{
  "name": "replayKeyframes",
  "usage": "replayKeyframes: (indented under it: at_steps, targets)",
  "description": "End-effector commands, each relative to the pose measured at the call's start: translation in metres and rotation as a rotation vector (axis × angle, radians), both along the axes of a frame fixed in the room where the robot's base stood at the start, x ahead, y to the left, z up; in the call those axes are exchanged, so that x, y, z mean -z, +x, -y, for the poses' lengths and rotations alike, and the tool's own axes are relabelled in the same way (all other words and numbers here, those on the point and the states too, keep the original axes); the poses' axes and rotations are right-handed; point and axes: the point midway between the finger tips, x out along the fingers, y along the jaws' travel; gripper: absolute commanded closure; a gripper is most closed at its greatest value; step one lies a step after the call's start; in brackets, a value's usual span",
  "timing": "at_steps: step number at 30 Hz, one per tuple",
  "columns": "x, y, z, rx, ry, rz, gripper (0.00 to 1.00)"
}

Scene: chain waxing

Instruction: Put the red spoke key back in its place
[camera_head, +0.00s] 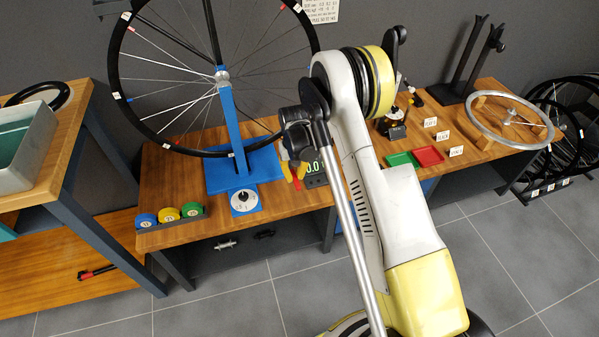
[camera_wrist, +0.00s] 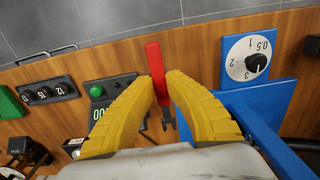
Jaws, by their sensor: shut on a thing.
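My gripper (camera_wrist: 161,84), with two curved yellow fingers, is shut on the red spoke key (camera_wrist: 154,60). The key is a narrow red bar with a dark end between the fingers. In the head view, my gripper (camera_head: 296,176) is above the bench, between the blue stand and the display box; the key there is mostly hidden. Whether the key touches the bench I cannot tell. A rack (camera_head: 172,228) at the bench's front left corner holds a blue, a yellow and a green round piece.
The white dial (camera_wrist: 247,58) on the blue stand is right of the key in the wrist view. The display box (camera_wrist: 103,110) and a dark numbered block (camera_wrist: 48,91) are left. A large wheel (camera_head: 115,80) stands in the blue stand. Red (camera_head: 428,156) and green (camera_head: 402,160) trays lie farther right.

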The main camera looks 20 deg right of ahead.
Motion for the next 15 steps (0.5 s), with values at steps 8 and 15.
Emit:
replayKeyframes:
  at_steps: [8,15]
  targets:
    - [0.024,0.006,0.0,0.0,0.0,0.0,1.0]
    - [0.043,0.006,0.0,0.0,0.0,0.0,1.0]
